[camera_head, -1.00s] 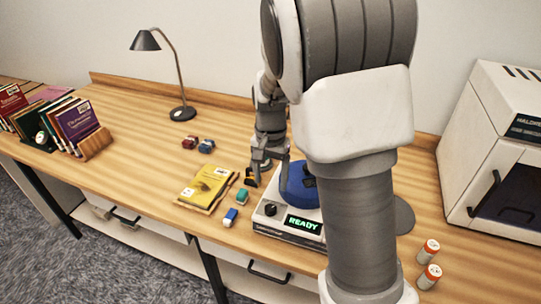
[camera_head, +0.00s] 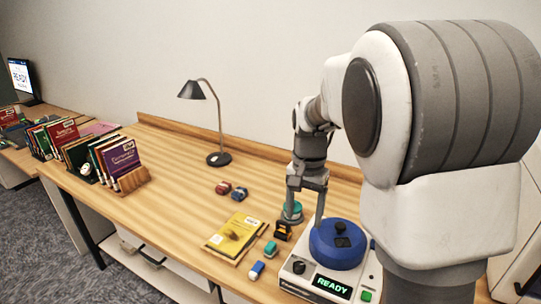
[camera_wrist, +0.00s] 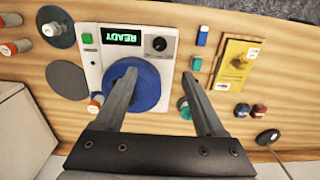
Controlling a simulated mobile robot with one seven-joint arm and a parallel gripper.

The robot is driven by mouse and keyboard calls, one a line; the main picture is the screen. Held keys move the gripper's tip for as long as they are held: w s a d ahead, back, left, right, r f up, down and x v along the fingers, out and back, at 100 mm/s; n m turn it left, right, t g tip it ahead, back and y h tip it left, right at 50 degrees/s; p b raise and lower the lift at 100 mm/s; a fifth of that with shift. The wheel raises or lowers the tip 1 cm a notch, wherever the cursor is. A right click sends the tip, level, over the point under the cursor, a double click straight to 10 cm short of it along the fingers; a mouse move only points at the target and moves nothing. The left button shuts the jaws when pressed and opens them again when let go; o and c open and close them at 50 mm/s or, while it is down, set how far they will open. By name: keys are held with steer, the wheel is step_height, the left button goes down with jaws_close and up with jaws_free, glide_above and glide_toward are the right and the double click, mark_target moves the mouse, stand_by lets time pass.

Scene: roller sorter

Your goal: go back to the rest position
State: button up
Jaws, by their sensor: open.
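My gripper (camera_head: 306,208) is open, its fingers pointing down beside the blue round lid on the white sorter. In the wrist view my gripper (camera_wrist: 160,80) has nothing between its fingertips; the left finger overlaps the blue round lid (camera_wrist: 146,86). The white sorter (camera_head: 298,270) has a lit READY display (camera_head: 332,286), a black knob and a green button. Its blue round lid (camera_head: 338,252) carries a dark handle. A teal-topped round piece (camera_head: 292,211) and a black-and-orange block (camera_head: 283,232) sit by my fingers.
A yellow book (camera_head: 238,232), a green block (camera_head: 270,249) and a blue block (camera_head: 257,269) lie left of the sorter. A black lamp (camera_head: 219,158) stands behind small red and blue items (camera_head: 236,192). Books (camera_head: 122,158) stand at left.

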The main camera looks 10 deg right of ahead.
steer(key=s+r+n+t, duration=0.2)
steer(key=s+r+n, duration=0.1)
steer(key=s, duration=0.7)
steer(key=s+r+n+t, duration=0.3)
steer(key=s+r+n, duration=0.1)
steer(key=s, duration=0.6)
steer(key=shift+s+a+r+t, duration=0.2)
steer(key=shift+s+r+t, duration=0.15)
steer(key=shift+r, duration=0.35)
steer(key=shift+d, duration=0.15)
